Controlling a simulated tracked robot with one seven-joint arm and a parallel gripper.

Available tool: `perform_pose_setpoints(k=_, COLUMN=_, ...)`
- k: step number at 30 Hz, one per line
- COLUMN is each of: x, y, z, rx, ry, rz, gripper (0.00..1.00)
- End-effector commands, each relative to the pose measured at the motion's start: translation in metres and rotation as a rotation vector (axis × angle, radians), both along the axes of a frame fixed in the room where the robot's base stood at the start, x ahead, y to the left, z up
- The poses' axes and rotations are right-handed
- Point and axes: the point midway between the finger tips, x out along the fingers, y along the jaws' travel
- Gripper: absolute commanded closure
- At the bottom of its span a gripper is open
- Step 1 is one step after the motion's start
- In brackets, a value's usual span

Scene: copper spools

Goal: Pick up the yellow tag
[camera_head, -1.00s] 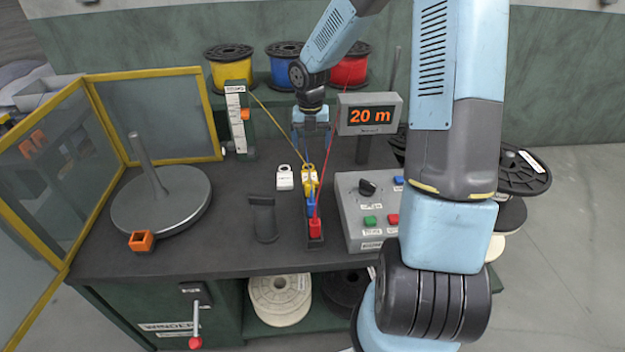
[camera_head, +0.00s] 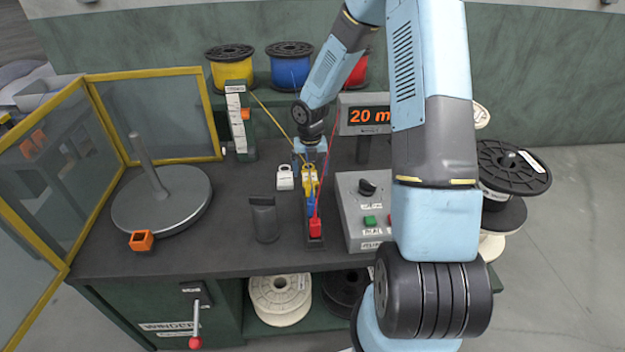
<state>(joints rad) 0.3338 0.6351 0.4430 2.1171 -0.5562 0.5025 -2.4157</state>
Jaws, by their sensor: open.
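The yellow tag (camera_head: 309,183) stands in the narrow dark rack (camera_head: 316,243) at the middle of the bench, at the end of the yellow wire. A blue tag (camera_head: 311,205) and a red tag (camera_head: 315,228) stand in the rack in front of it. My gripper (camera_head: 310,160) points down just behind and above the yellow tag, open and empty. Its fingers are small and partly hidden by the wires, and I cannot tell whether they touch the tag.
A control box (camera_head: 352,215) and a "20 m" display (camera_head: 365,115) stand to the right. A dark post (camera_head: 263,218), a round turntable (camera_head: 165,205) and an orange block (camera_head: 141,240) are to the left.

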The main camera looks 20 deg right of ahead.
Motion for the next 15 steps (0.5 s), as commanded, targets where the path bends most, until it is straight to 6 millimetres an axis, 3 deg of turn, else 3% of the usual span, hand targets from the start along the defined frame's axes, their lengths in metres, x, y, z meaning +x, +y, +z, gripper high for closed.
perform_pose_setpoints(k=9, x=0.001, y=-0.001, z=-0.041, rx=-0.001, ry=0.002, rz=0.001, gripper=0.12)
perform_pose_setpoints(k=15, x=0.001, y=-0.002, z=-0.047, rx=0.000, ry=0.000, rz=0.000, gripper=0.12)
